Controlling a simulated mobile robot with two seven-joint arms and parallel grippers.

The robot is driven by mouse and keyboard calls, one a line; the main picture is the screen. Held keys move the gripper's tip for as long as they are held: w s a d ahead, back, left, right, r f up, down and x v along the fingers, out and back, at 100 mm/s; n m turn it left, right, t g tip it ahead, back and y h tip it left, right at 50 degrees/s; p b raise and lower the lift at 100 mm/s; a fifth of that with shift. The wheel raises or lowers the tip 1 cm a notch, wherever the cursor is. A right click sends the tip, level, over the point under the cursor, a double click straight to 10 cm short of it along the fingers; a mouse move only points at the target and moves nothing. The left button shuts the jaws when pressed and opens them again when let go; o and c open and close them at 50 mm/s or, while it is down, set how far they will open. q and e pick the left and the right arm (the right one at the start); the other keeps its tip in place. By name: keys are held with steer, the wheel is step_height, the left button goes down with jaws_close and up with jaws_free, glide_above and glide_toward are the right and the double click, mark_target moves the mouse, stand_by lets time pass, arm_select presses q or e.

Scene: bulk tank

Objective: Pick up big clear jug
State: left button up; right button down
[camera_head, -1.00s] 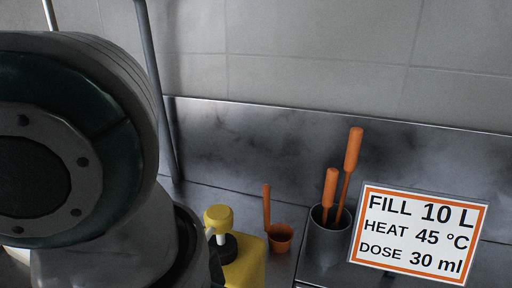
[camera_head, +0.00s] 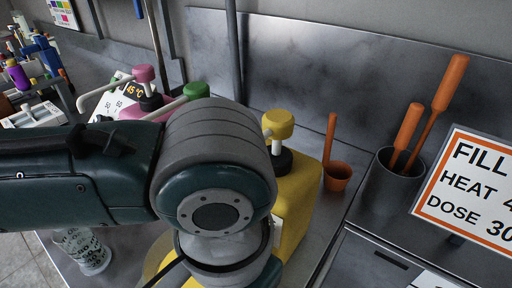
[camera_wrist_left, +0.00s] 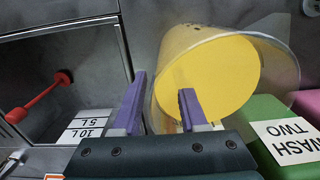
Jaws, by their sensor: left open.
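The big clear jug (camera_wrist_left: 272,50) fills the upper middle of the left wrist view, with a yellow area showing in or through it. In the head view a yellowish see-through edge beside my arm may be part of it; my arm hides most of that spot. My left gripper (camera_wrist_left: 160,108) is open, its two purple fingers pointing toward the jug. The jug's near left edge appears between the fingers, with one finger in front of the yellow area. I cannot tell whether that finger is inside the jug or touching it. My right gripper is not in view.
A smaller clear marked cup (camera_head: 86,252) stands left of my arm. Yellow (camera_head: 300,195), green (camera_head: 196,91) and pink (camera_head: 143,74) pump containers stand close by. An orange scoop (camera_head: 337,175), a grey holder (camera_head: 388,190) and a sign (camera_head: 470,190) are at the right.

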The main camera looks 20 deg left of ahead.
arm_select(q)
steer(key=shift+f, duration=0.1)
steer(key=shift+c, duration=0.2)
jaws_close()
stand_by(1.2)
